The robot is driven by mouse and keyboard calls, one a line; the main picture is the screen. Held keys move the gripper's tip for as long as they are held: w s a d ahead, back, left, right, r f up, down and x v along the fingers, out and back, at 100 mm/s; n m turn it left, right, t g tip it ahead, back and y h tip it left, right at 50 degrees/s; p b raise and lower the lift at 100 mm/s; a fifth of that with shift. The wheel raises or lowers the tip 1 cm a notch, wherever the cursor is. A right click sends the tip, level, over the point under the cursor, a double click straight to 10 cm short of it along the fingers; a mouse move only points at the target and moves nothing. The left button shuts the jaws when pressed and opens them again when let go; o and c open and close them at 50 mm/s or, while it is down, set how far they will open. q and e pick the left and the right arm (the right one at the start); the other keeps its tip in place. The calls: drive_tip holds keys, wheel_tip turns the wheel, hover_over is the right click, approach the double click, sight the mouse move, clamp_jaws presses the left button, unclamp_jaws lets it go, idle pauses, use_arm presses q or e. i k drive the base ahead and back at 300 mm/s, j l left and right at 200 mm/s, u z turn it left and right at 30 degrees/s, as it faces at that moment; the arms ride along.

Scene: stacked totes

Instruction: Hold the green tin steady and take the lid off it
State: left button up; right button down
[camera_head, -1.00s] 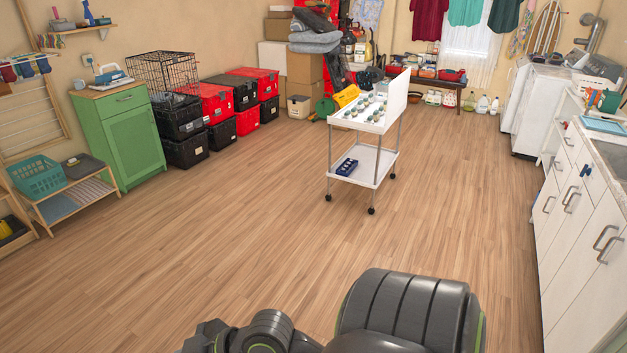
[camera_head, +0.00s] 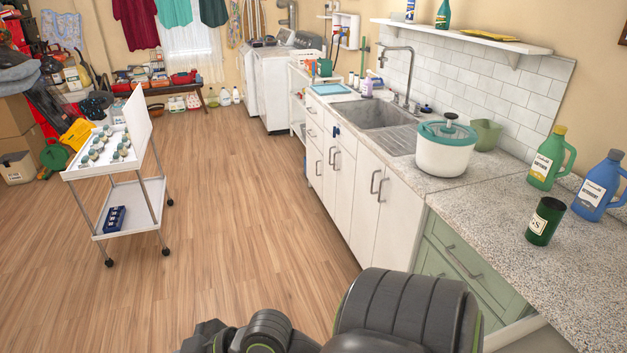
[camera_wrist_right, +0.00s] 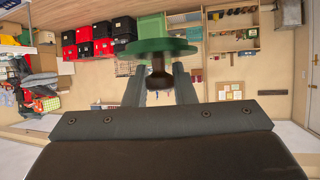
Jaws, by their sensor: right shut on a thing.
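The green tin (camera_head: 544,222) is a dark green cylinder with a pale label, standing on the speckled counter at the right of the head view. Its top looks dark and open, with no lid on it. In the right wrist view my right gripper (camera_wrist_right: 160,82) is shut on the dark knob of a flat green lid (camera_wrist_right: 160,46). The lid is held in the air, apart from the tin. The right gripper is hidden in the head view. My left gripper is in neither view, and nothing is holding the tin.
A green bottle (camera_head: 548,158) and a blue bottle (camera_head: 598,187) stand behind the tin. A white pot with a teal lid (camera_head: 446,147) stands near the sink (camera_head: 372,115). A white cart (camera_head: 128,205) stands on the floor at left. Bare counter lies around the tin.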

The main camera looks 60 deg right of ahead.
sight(550, 212)
drive_tip(key=i+l+z, duration=0.15)
drive_tip(key=z, duration=0.25)
drive_tip(key=i+l+z, duration=0.1)
drive_tip(key=z, duration=0.3)
drive_tip(key=i+z, duration=0.5)
drive_tip(key=z, duration=0.25)
drive_tip(key=i+l+z, duration=0.1)
drive_tip(key=i+z, duration=0.15)
drive_tip(key=z, duration=0.15)
drive_tip(key=i+z, duration=0.25)
drive_tip(key=z, duration=0.15)
drive_tip(key=i+z, duration=0.25)
drive_tip(key=z, duration=0.15)
drive_tip(key=i+z, duration=0.2)
drive_tip(key=z, duration=0.15)
drive_tip(key=i+l+z, duration=0.15)
drive_tip(key=i+z, duration=0.45)
drive_tip(key=z, duration=0.2)
drive_tip(key=i+z, duration=0.4)
drive_tip(key=i+j+z, duration=0.2)
drive_tip(key=z, duration=0.2)
